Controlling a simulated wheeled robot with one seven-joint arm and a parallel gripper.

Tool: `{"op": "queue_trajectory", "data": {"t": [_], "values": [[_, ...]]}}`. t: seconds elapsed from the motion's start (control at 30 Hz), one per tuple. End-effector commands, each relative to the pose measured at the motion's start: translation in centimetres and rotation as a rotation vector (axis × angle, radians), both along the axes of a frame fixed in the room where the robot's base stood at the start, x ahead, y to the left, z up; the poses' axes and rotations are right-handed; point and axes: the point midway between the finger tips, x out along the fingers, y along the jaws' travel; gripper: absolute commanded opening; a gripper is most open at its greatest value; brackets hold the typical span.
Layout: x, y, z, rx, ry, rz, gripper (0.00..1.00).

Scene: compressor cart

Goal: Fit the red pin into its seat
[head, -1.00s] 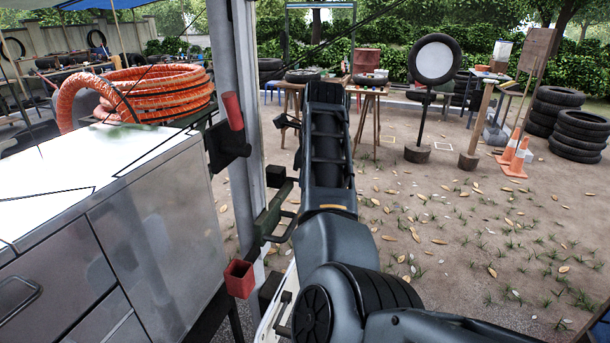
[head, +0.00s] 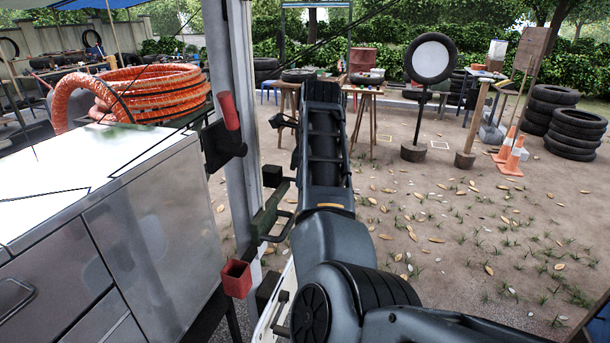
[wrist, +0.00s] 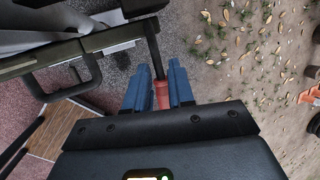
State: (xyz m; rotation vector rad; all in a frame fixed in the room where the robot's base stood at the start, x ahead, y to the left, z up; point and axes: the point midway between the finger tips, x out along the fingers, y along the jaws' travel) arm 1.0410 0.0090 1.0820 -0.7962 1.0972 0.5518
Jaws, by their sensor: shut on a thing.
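In the wrist view, my gripper (wrist: 158,76) has its two blue fingers closed around the red pin (wrist: 162,96). A thin dark shaft (wrist: 153,45) runs from the red part away from the fingers toward a dark bar (wrist: 110,42). The far end of the shaft reaches the edge of the bar's end. I cannot tell whether it has entered any hole, and no seat opening shows clearly. In the head view, my arm hides the fingers and the pin. The dark green bar (head: 268,215) shows left of my arm.
A red square socket (head: 237,278) and a red handle (head: 228,110) in a dark bracket sit by the grey post (head: 232,45). A metal cabinet (head: 150,230) stands at the left, with an orange hose coil (head: 150,90) behind.

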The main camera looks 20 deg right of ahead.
Motion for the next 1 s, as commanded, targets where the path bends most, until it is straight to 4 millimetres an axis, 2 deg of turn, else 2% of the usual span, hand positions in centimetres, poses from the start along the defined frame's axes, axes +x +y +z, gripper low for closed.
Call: {"op": "queue_trajectory", "data": {"t": [0.47,1.0], "values": [[0.0,0.0,0.0,-0.001,0.001,0.004,0.00],[0.7,1.0,0.0,0.000,0.002,0.004,0.00]]}}
